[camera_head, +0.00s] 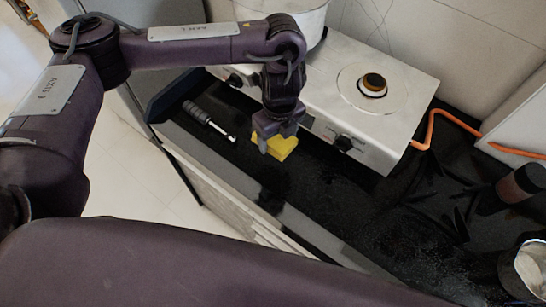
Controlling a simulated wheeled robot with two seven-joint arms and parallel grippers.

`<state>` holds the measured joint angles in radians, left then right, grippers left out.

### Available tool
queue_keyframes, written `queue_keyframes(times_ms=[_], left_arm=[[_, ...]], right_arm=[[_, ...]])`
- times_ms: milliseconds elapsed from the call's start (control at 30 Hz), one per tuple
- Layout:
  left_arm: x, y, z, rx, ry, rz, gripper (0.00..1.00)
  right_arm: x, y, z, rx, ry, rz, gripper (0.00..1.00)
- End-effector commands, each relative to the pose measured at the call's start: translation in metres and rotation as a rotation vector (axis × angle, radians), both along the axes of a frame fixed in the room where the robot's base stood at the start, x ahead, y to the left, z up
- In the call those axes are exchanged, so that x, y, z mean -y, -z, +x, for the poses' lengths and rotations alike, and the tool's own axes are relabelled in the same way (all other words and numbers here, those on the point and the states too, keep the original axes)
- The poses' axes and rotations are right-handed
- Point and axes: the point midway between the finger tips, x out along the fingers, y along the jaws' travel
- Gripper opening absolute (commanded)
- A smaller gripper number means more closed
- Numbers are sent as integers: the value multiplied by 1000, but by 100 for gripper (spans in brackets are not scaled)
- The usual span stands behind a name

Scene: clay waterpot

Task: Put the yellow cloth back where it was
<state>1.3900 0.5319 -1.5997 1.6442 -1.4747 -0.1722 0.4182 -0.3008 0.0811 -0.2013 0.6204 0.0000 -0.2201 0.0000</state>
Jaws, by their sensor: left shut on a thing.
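The yellow cloth (281,147) is a small folded block at the front edge of the stove, over the black counter. My left gripper (268,141) reaches down from above and is shut on the cloth. Its fingers hide part of the cloth. I cannot tell whether the cloth touches the counter. My right gripper is not in view.
A silver gas stove (372,136) stands behind the cloth, with a large pot (285,12) on its left burner. A black-handled tool (208,121) lies left of the cloth. An orange hose (429,127), a dark jar (521,184) and a metal container (528,268) are at the right. The counter (335,205) in front is mostly clear.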

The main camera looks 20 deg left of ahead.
Motion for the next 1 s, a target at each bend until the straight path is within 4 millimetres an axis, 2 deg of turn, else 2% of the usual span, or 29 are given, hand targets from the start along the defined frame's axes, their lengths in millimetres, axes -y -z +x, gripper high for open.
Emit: queue_keyframes(times_ms=[33,200,433,600,700,1000], left_arm=[[1,19,-2,-8,-2,-1,32],[0,55,-1,-5,-2,-1,32],[0,74,0,-1,-2,-1,32],[0,101,-1,-3,-2,-2,32],[0,107,0,-1,-2,-1,32],[0,107,0,1,-1,0,32]], right_arm=[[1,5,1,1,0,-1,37],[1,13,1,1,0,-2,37],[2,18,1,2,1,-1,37],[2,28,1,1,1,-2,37],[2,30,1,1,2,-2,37],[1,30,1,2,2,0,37]])
